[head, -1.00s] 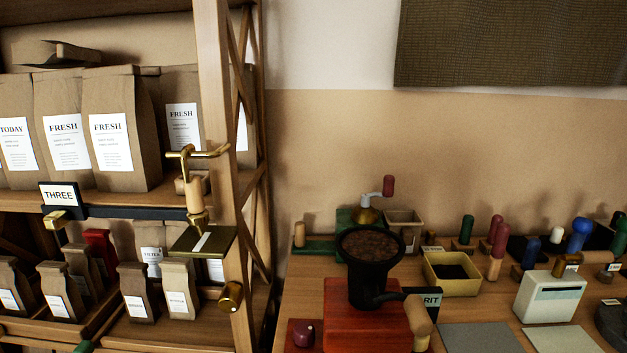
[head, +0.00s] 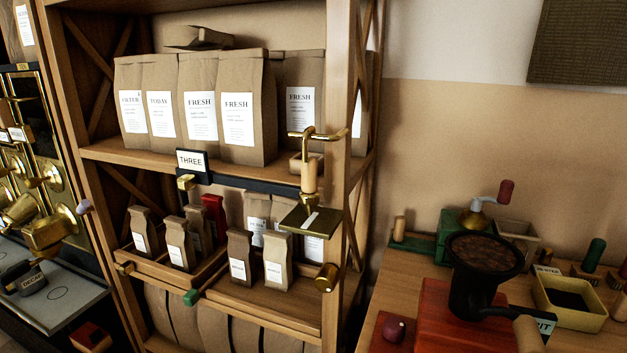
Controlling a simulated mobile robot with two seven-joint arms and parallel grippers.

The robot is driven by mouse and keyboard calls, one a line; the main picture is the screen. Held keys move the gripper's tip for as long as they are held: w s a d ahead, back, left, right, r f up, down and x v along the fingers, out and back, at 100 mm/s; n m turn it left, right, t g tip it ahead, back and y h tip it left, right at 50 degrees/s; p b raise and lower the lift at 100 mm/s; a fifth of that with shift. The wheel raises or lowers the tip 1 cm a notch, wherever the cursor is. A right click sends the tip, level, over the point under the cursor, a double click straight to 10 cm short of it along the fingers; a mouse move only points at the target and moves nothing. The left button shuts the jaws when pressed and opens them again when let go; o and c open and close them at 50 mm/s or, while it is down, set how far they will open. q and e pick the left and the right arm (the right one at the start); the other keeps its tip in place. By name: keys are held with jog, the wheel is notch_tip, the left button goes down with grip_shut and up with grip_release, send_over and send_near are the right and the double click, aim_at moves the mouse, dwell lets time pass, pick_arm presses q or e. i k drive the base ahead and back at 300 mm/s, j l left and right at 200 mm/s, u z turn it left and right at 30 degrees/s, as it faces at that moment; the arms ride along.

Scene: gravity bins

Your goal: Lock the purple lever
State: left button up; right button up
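A pale purple knob (head: 84,206) shows at the left, beside the brass spouts of the gravity bins (head: 45,180). It looks like the end of a lever, but its shaft and whether it is locked are too small to tell. A darker purple-red round knob (head: 393,328) sits on a red block at the bottom right, by the grinder. Neither of my grippers shows in the head view.
A wooden shelf (head: 130,155) with paper bags fills the middle, with a brass fixture (head: 310,180) on its right post. A counter at the right holds a black hopper of beans (head: 485,255) on a red base. A grey surface (head: 65,300) lies below the bins.

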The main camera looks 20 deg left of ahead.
aim_at(84, 206)
jog(key=u, duration=2)
jog(key=i+z, duration=0.1)
jog(key=i, duration=0.15)
